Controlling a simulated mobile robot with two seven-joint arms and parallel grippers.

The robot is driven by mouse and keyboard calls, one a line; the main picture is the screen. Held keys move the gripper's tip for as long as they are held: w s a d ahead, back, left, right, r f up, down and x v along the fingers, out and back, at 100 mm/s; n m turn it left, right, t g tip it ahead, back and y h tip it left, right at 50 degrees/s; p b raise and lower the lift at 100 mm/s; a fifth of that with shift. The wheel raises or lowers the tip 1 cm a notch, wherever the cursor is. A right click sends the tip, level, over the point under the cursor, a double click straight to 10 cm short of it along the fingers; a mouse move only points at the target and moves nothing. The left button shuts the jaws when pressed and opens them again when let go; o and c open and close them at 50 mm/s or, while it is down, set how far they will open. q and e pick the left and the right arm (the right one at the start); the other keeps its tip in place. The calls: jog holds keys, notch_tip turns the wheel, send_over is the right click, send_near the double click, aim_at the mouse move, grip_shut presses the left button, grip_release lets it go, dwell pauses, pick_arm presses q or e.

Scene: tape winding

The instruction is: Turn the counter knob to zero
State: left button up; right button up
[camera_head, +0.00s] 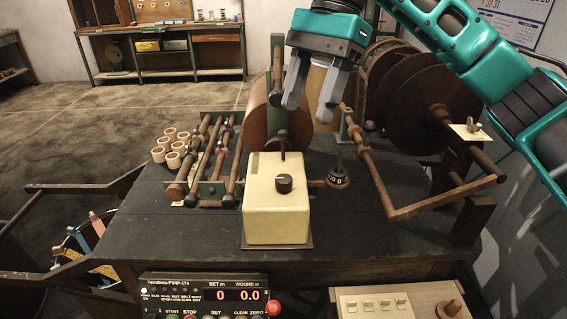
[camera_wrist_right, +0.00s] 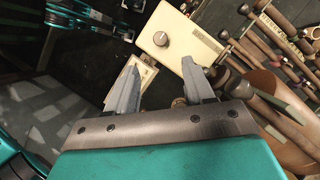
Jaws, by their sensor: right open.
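My right gripper (camera_head: 308,110) is open and empty, pointing down above the winding machine, behind and higher than a cream box. In the right wrist view its two fingers (camera_wrist_right: 160,74) are apart with nothing between them. The cream box (camera_head: 268,225) carries a dark round knob (camera_head: 284,183) on top; this knob also shows in the right wrist view (camera_wrist_right: 160,39).
A large wooden drum (camera_head: 262,110) and dark reels (camera_head: 430,100) stand behind. A bent wooden arm (camera_head: 400,212) spans the right side. Rollers (camera_head: 207,160) and several pale rings (camera_head: 172,143) lie left. A control panel (camera_head: 205,295) sits in front. The table's left front (camera_head: 165,235) is clear.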

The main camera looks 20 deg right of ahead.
aim_at(286, 177)
jog(key=x, duration=1)
jog(key=shift+a+f, duration=0.2)
jog(key=shift+f, duration=0.05)
grip_shut()
